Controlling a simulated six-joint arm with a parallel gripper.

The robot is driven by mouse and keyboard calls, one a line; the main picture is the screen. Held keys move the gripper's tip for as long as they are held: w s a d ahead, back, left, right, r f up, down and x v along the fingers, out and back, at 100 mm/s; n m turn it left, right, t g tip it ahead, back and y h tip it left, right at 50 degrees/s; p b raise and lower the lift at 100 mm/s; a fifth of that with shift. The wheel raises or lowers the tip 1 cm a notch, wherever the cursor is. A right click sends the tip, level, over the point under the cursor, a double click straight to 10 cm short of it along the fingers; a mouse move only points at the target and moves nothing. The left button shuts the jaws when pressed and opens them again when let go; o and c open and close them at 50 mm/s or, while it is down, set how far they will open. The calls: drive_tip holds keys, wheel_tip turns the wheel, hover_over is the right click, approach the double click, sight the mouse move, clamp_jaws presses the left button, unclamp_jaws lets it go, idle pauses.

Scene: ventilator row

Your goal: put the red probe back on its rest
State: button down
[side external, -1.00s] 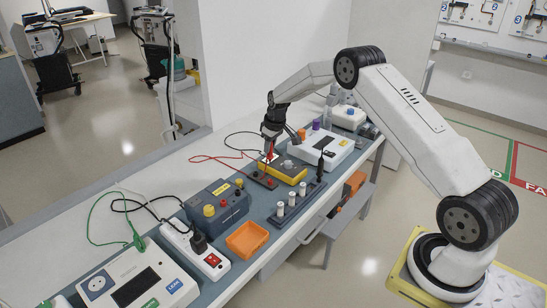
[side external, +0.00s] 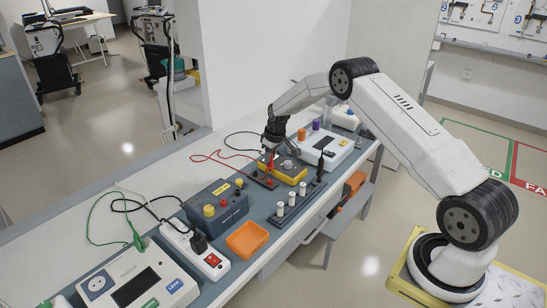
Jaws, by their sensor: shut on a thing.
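The red probe (side external: 269,164) is held roughly upright under my gripper (side external: 271,149), which is shut on it. Its lower end is just above or touching a small dark block with red spots (side external: 262,181), in front of the yellow meter; contact is too small to tell. A red lead (side external: 222,156) runs left from the probe across the bench. Which piece is the red probe's rest is not clear from this view. A black probe (side external: 320,166) stands upright on a dark strip to the right.
The yellow meter (side external: 292,171) is close beside the probe. White posts (side external: 280,209) stand on the dark strip in front. A grey box with knobs (side external: 217,205), an orange tray (side external: 247,239) and a white power strip (side external: 196,252) lie nearer left. A white device (side external: 338,157) is behind right.

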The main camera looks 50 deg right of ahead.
sight(270, 166)
drive_tip(key=shift+f, duration=1.05)
drive_tip(key=shift+f, duration=1.05)
idle(1.6)
drive_tip(key=shift+c, duration=2)
unclamp_jaws()
drive_tip(key=shift+r, duration=0.15)
wheel_tip(270, 166, up, 7)
drive_tip(key=s, duration=0.1)
drive_tip(key=shift+s+r, duration=0.2)
drive_tip(key=shift+s, duration=0.1)
